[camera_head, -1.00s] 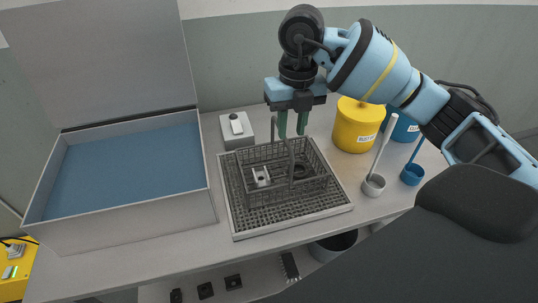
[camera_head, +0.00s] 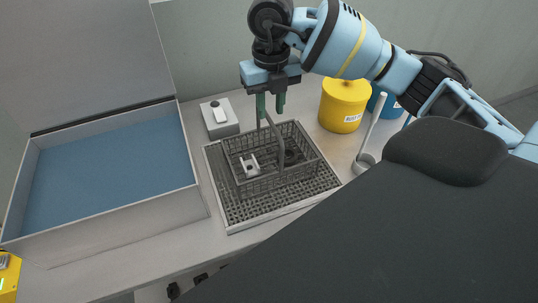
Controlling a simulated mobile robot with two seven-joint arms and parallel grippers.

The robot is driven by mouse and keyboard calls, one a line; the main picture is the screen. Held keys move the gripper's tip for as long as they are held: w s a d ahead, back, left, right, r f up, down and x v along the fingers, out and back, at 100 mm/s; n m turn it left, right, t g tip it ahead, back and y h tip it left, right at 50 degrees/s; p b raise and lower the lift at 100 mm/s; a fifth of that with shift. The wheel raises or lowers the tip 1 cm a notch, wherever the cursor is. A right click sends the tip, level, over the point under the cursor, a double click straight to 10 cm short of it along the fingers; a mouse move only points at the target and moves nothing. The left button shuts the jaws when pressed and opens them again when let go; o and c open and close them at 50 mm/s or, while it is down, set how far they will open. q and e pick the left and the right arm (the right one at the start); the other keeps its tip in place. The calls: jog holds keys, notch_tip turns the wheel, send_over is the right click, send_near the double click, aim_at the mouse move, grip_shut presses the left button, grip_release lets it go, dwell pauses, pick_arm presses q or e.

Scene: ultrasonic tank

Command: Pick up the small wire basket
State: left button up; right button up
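The small wire basket (camera_head: 246,184) is dark grey mesh with a tall arched handle (camera_head: 275,143). It sits on a perforated drain tray (camera_head: 239,213) in the middle of the bench and holds a light metal part (camera_head: 249,165) and a dark round part (camera_head: 292,157). My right gripper (camera_head: 270,105) points down just above the top of the handle. Its two green fingers are apart, with no object visibly held between them. Whether a finger touches the handle top is unclear. My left gripper is out of view.
A large open tank (camera_head: 180,211) with blue liquid and a raised lid (camera_head: 85,60) stands left. Behind the tray is a grey box (camera_head: 219,118). A yellow container (camera_head: 343,105), a blue container (camera_head: 390,106) and a small cup with a stick (camera_head: 363,162) stand right.

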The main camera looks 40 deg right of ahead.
aim_at(269, 117)
jog(key=shift+w+f, duration=0.2)
jog(key=shift+f, duration=0.95)
jog(key=shift+w+f, duration=0.15)
jog(key=shift+f, duration=1)
grip_shut()
